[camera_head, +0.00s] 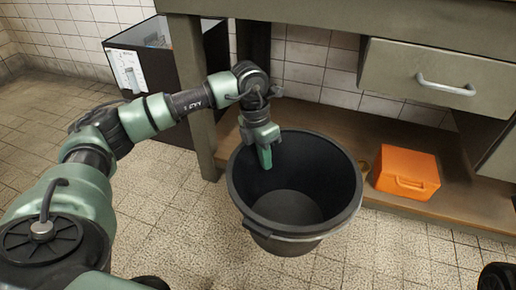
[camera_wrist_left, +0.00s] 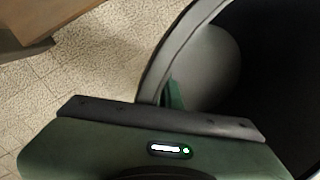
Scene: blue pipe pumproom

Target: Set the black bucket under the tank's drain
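The black bucket (camera_head: 290,240) is in front of the workbench in the head view, its open top facing up and empty. My left gripper (camera_head: 264,150) is at the far left part of its rim, with one green finger showing inside the bucket. In the left wrist view the bucket's rim (camera_wrist_left: 185,45) runs down to between the fingers, and the gripper appears shut on it. The other finger is hidden. I cannot tell whether the bucket's base touches the floor. The tank and its drain are not in view. My right gripper is not in view.
A workbench with a drawer (camera_head: 440,82) and a low wooden shelf (camera_head: 455,196) stands behind the bucket. An orange box (camera_head: 405,172) sits on the shelf. A black open box (camera_head: 128,68) stands at the back left.

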